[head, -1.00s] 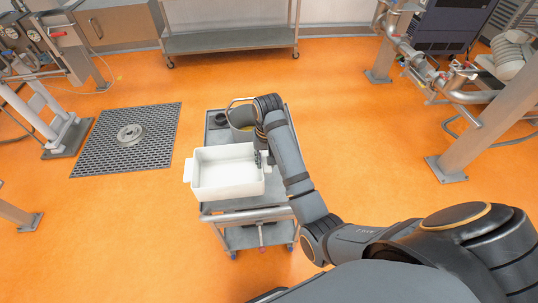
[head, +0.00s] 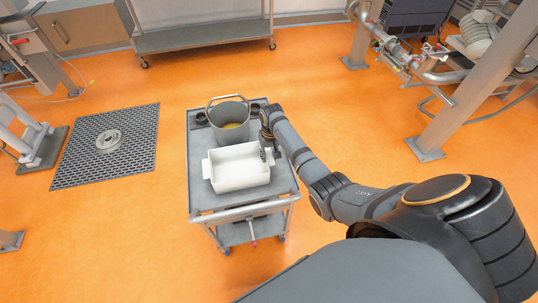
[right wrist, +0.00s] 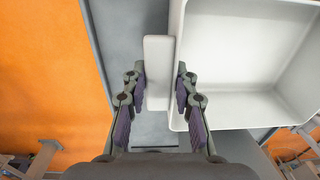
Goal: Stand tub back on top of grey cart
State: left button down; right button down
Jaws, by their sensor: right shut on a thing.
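The white tub (head: 242,183) is upright over the front-middle part of the grey cart top (head: 270,205). It looks level and very low over the surface; I cannot tell whether its base touches. My right gripper (head: 268,150) is at the tub's right end, shut on the tub's end handle. In the right wrist view, the fingers (right wrist: 158,85) stand on both sides of the pale handle (right wrist: 158,60), with the tub's inside (right wrist: 250,60) to the right. The tub is empty. My left gripper is not in view.
A grey bucket (head: 229,112) with yellowish contents stands on the cart behind the tub. Small dark round holders (head: 199,119) sit at the back corners. The cart's front push handle (head: 245,210) is nearest me. Orange floor surrounds the cart, with a floor grate (head: 108,145) to the left.

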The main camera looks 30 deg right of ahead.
jog(key=c, duration=1.1)
grip_release()
jog(key=shift+o, duration=0.2)
jog(key=shift+r, duration=0.1)
notch_tip(320, 180, up, 12)
jog(key=b, duration=0.1)
jog(key=shift+s+d, duration=0.15)
